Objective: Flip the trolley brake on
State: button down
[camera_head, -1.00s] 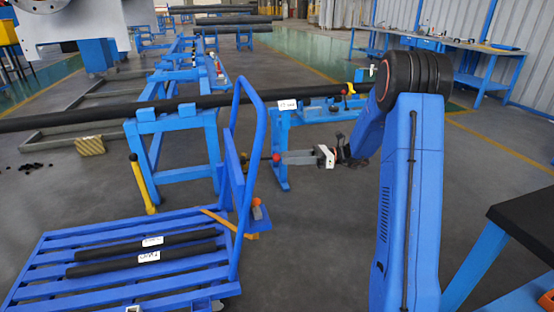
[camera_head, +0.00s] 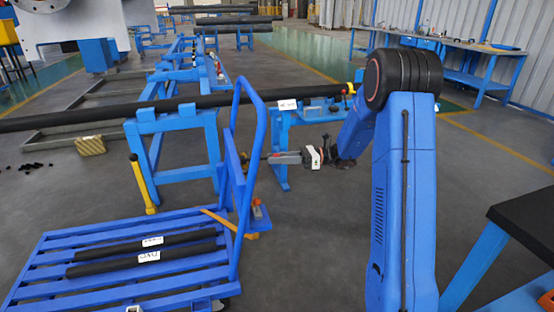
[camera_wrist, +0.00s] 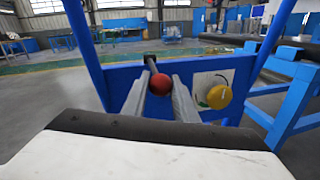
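The blue trolley (camera_head: 120,238) stands at the lower left in the head view, with its tall tube handle (camera_head: 262,140) on its right side. In the wrist view a blue panel (camera_wrist: 122,78) spans the handle uprights. A dark lever with a red ball knob (camera_wrist: 161,84) sticks out from it. My gripper (camera_wrist: 163,80) points at the panel, with its grey fingers on either side of the red knob. A small gap seems to remain; contact cannot be told. In the head view my gripper (camera_head: 270,158) is close to the handle's right side.
A yellow knob (camera_wrist: 219,97) on a white plate sits right of the lever. Two dark bars (camera_head: 145,250) lie on the trolley deck. A blue stand (camera_head: 180,130) carries a long dark pipe (camera_head: 130,109) behind. A dark-topped table (camera_head: 525,225) is at the right; floor between is clear.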

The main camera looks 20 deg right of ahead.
jog(key=shift+r, duration=0.1)
jog(key=shift+r+h, duration=0.5)
jog(key=shift+r, duration=0.1)
jog(key=a+r+h, duration=0.1)
jog(key=r+h, duration=0.1)
jog(key=a+r+n+h, duration=0.1)
jog(key=r+h, duration=0.2)
jog(key=a+r+h, duration=0.1)
jog(key=r+h, duration=0.2)
jog(key=shift+a+r+g, duration=0.15)
jog(key=shift+r+g, duration=0.1)
jog(key=shift+g, duration=0.15)
jog(key=shift+a+r+h, duration=0.6)
jog(key=shift+a+h, duration=0.1)
jog(key=shift+h, duration=0.2)
jog(key=shift+a+r, duration=0.4)
jog(key=shift+a, duration=0.2)
jog(key=shift+a+r, duration=0.35)
jog(key=shift+a, duration=0.25)
jog(key=c, duration=1.4)
grip_release()
jog(key=shift+a, duration=0.1)
jog(key=shift+c, duration=0.2)
